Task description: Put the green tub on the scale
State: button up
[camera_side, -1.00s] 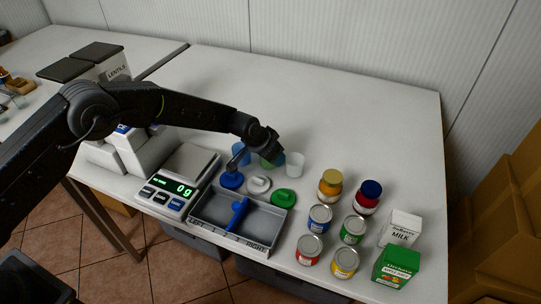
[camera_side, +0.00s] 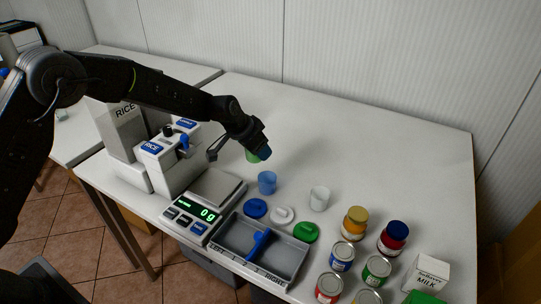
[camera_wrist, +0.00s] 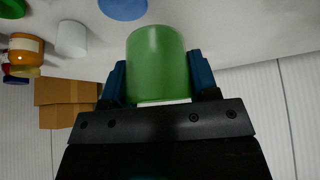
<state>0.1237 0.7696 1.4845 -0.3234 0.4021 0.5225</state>
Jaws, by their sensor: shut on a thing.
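The green tub (camera_wrist: 157,62) is held between the blue fingers of my gripper (camera_wrist: 160,75) in the wrist view. In the side view the green tub (camera_side: 252,156) is partly hidden by my gripper (camera_side: 262,153), which is raised above the table behind the blue tub. The scale (camera_side: 218,187) stands to the left and nearer the camera, its plate empty and its display reading 0 g.
A blue tub (camera_side: 267,182) and a white tub (camera_side: 319,198) stand near the scale. Blue, white and green lids (camera_side: 305,232) lie behind a divided tray (camera_side: 289,262). A rice dispenser (camera_side: 150,165) stands left of the scale. Jars and cans (camera_side: 354,223) crowd the right front.

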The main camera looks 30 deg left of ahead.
aim_at(221, 179)
jog(key=s+a+r+n+y, duration=0.2)
jog(key=s+a+n, duration=0.2)
jog(key=s+a, duration=0.45)
jog(key=shift+s+d+f, duration=0.1)
jog(key=shift+f, duration=1.75)
jog(key=shift+s+d+f, duration=0.1)
jog(key=shift+f, duration=1.75)
jog(key=shift+f, duration=0.4)
jog(key=o, duration=1.3)
jog(key=shift+c, duration=0.2)
notch_tip(221, 179, up, 8)
